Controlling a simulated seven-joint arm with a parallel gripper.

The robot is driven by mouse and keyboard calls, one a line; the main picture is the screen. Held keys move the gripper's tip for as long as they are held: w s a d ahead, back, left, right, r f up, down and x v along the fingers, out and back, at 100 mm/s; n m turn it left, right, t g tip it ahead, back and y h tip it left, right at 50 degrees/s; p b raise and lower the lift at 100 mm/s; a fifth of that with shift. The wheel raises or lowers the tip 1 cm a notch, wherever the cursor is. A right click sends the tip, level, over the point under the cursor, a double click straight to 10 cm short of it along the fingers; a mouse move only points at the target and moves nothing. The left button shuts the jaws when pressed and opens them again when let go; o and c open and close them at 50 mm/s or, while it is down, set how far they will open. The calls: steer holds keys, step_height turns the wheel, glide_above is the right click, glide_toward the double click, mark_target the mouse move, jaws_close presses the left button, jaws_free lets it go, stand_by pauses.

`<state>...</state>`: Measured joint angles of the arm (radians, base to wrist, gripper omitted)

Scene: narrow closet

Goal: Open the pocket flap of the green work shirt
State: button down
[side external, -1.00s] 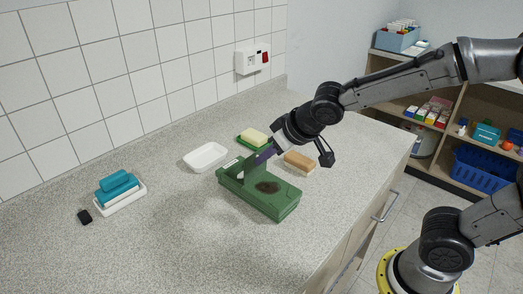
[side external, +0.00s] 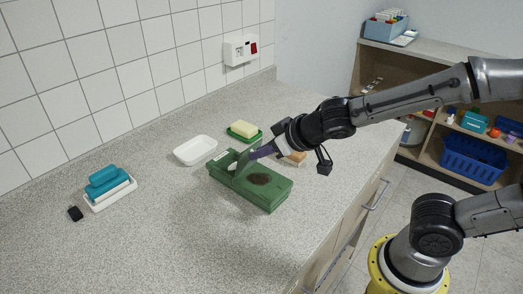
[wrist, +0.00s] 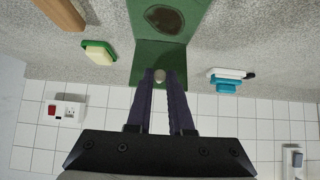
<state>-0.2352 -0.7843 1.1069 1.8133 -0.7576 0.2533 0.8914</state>
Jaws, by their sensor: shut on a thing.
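The green work shirt (side external: 272,195) lies on the counter as a flat, block-like green bundle with a dark oval patch (side external: 259,179) on top. It also shows at the top of the wrist view (wrist: 200,12). The pocket flap (side external: 243,163) stands up from the shirt's far-left part, tilted. In the wrist view the flap (wrist: 146,52) is a darker green panel with a pale round button (wrist: 159,75) at its edge. My gripper (side external: 255,155) is shut on the flap at that edge, with the button between its purple fingertips (wrist: 160,80). The flap's far face is partly hidden.
Teal blocks on a white tray (side external: 110,187) and a small black item (side external: 75,213) lie left. The front counter is clear.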

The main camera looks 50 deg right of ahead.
steer(key=c, duration=0.8)
jaws_free()
steer(key=shift+s+r, duration=0.1)
steer(key=v, duration=1.3)
steer(key=shift+s+r, duration=0.2)
steer(key=shift+r, duration=0.05)
